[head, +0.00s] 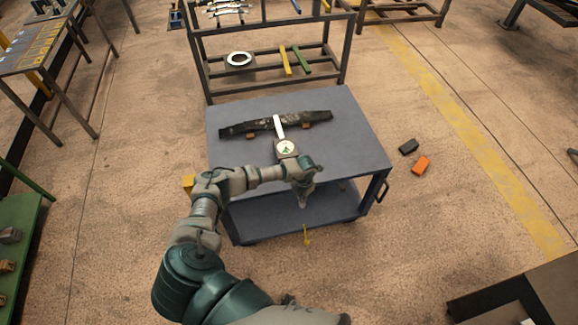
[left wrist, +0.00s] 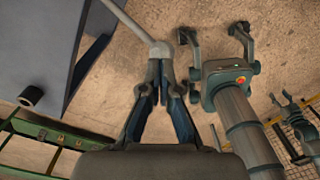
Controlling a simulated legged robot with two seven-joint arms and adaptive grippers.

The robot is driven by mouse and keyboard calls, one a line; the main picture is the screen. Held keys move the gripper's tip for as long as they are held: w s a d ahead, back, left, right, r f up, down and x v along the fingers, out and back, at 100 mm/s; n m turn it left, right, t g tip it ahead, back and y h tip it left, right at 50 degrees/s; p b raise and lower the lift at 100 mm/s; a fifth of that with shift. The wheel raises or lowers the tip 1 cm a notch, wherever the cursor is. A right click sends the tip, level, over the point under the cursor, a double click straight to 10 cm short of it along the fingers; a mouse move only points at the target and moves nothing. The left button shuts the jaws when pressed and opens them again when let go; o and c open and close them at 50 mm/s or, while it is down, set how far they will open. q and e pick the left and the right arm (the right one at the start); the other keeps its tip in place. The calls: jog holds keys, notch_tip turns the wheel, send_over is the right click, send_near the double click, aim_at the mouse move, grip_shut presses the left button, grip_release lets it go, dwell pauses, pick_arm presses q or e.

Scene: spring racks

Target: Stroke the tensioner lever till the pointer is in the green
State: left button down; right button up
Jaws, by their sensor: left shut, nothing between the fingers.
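The tensioner's round dial (head: 286,148) has a white face with a green patch; its pointer is too small to read. A white strap (head: 279,126) runs from it over a dark leaf spring (head: 300,121) on the cart. My left gripper (head: 303,203) is in front of the dial, fingers downward, shut and empty. In the left wrist view its fingertips (left wrist: 166,68) are close together at a grey ball knob (left wrist: 160,50) on a thin grey rod, apparently the lever; I cannot tell whether they touch. My right gripper (left wrist: 215,48) stands open beside it, fingers spread.
The blue-grey cart (head: 235,150) has a lower shelf and a side handle. A rack (head: 270,75) with a ring and coloured bars stands behind it. A black block (head: 409,146) and an orange block (head: 420,164) lie on the floor to the right. Floor there is mostly clear.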

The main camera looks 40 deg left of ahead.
pick_arm(q)
jog(key=shift+f, duration=0.1)
pick_arm(e)
jog(key=shift+f, duration=0.1)
notch_tip(320, 180, down, 7)
jog(key=b, duration=0.7)
pick_arm(q)
notch_tip(320, 180, down, 18)
jog(key=b, duration=0.7)
pick_arm(e)
jog(key=w+a+r, duration=0.1)
jog(key=w+r, duration=0.1)
jog(key=w, duration=0.5)
jog(key=w+a+r, duration=0.2)
jog(key=w+r, duration=0.1)
jog(key=w, duration=0.4)
jog(key=s+d+f+p, duration=0.2)
jog(key=s+f+p, duration=0.1)
jog(key=s, duration=0.5)
jog(key=s+d+f+p, duration=0.1)
jog(key=s+f+p, duration=0.1)
jog(key=s+p, duration=0.35)
pick_arm(q)
notch_tip(320, 180, up, 18)
jog(key=p, duration=0.6)
jog(key=shift+p, duration=0.35)
pick_arm(e)
notch_tip(320, 180, up, 8)
jog(key=shift+s, duration=0.25)
